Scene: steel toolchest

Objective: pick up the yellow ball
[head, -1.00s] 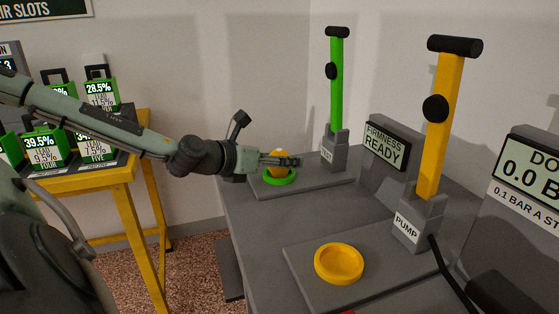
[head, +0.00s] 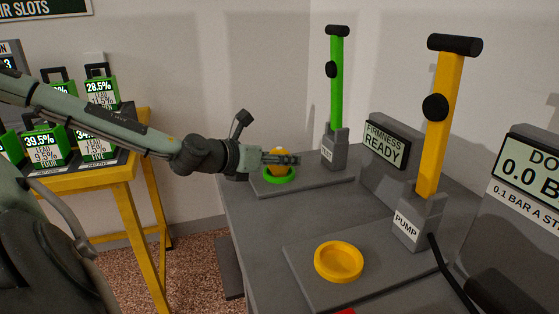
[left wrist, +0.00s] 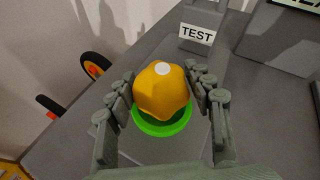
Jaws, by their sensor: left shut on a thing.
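The yellow ball (left wrist: 160,92) has a white spot on top and looks somewhat dented. In the left wrist view it sits between the two fingers of my left gripper (left wrist: 163,95), which is shut on it. Below it is the green ring (left wrist: 161,127) on the grey test plate; I cannot tell whether the ball still touches the ring. In the head view the ball (head: 277,165) is partly hidden behind my left gripper (head: 283,159), above the green ring (head: 279,178). My right gripper is in no view.
A green lever (head: 337,85) stands on the TEST block (head: 334,150) behind the ring. A yellow pump lever (head: 440,125) stands at the right, with an empty yellow dish (head: 339,262) in front. The FIRMNESS READY display (head: 387,143) stands between them. A yellow rack (head: 125,175) is at the left.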

